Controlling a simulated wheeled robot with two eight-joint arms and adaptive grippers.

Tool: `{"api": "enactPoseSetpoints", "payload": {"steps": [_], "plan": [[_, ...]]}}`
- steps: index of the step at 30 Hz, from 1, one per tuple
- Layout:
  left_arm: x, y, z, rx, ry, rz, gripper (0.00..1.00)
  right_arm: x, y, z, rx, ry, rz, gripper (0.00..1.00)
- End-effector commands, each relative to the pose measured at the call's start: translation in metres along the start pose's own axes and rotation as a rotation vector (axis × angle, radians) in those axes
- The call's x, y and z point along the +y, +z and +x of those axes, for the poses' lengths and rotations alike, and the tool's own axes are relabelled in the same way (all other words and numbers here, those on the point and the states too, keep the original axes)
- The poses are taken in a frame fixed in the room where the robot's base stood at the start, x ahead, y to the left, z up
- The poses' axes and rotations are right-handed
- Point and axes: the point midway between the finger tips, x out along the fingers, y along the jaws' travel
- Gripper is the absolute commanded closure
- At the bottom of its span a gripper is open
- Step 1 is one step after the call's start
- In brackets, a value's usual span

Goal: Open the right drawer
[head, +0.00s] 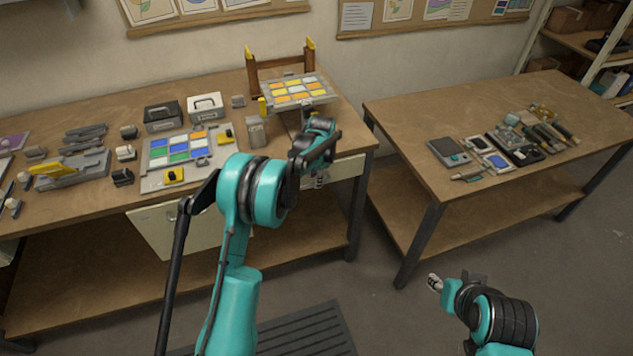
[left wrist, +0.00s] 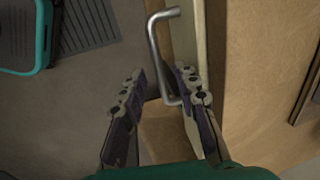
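The right drawer (head: 346,167) has a cream front under the right end of the left workbench, and my left arm partly covers it. In the left wrist view its front (left wrist: 188,35) stands edge-on with a silver bar handle (left wrist: 154,45). My left gripper (left wrist: 160,82) is open, its fingers at the lower end of the handle, which shows between them. I cannot tell whether they touch it. In the head view the left gripper (head: 319,181) is small and partly hidden below the arm. My right gripper (head: 435,283) is low at the right, away from the drawer; its finger state is unclear.
A left drawer (head: 165,228) is under the same workbench (head: 235,95). A second table (head: 390,105) stands to the right, with open floor (head: 375,310) in front.

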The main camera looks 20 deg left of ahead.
Motion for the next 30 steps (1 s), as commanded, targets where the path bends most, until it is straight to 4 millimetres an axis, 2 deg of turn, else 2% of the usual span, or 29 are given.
{"api": "enactPoseSetpoints", "payload": {"steps": [3,12,13,16,25,30], "plan": [[0.0,0.0,0.011,0.0,0.0,-0.001,0.69,0.0,0.002,0.003,0.0,0.0,0.0,0.6],[0.0,0.0,0.013,0.0,0.0,0.0,0.69,0.0,0.002,0.003,0.0,0.0,0.0,0.6],[0.0,0.0,0.013,0.0,0.0,0.0,0.74,0.0,0.002,0.003,0.0,0.0,0.0,0.6],[0.0,0.0,0.013,0.0,0.0,0.0,1.0,0.0,0.002,0.003,0.0,0.0,0.0,0.6],[0.002,0.0,0.012,0.0,0.0,0.0,1.0,0.0,0.002,0.003,0.0,0.0,0.0,0.6],[0.015,0.0,0.01,0.001,0.0,0.002,1.0,0.0,0.003,0.004,0.0,0.0,0.0,0.6]]}}
